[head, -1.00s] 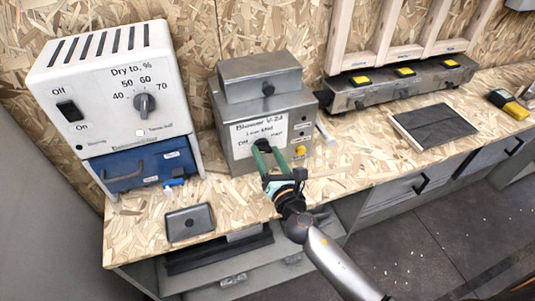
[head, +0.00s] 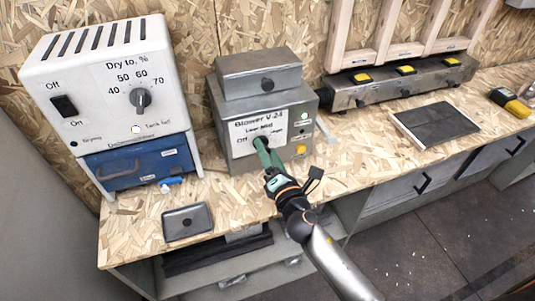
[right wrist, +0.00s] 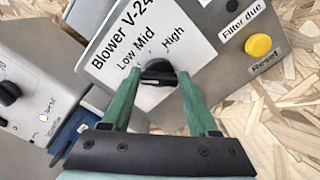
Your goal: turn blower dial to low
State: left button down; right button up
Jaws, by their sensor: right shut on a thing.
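The blower (head: 240,150) is a grey metal box on the bench, with a white label panel reading Blower V-24. Its black dial (right wrist: 158,72) sits under the words Low, Mid and High in the right wrist view; I cannot tell which word its pointer faces. My right gripper (head: 264,150) reaches the panel in the head view and hides most of the dial. In the right wrist view its green fingers (right wrist: 158,88) stand on either side of the dial, shut on it. My left gripper is not in view.
A grey tray-like box (head: 188,222) lies in front. A dark panel (head: 437,122) lies on the bench at right.

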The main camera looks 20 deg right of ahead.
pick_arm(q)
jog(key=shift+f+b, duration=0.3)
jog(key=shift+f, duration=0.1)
pick_arm(e)
jog(key=shift+f+m, duration=0.1)
jog(key=shift+m, duration=1.3)
jog(key=o, duration=1.4)
jog(key=shift+d, duration=0.1)
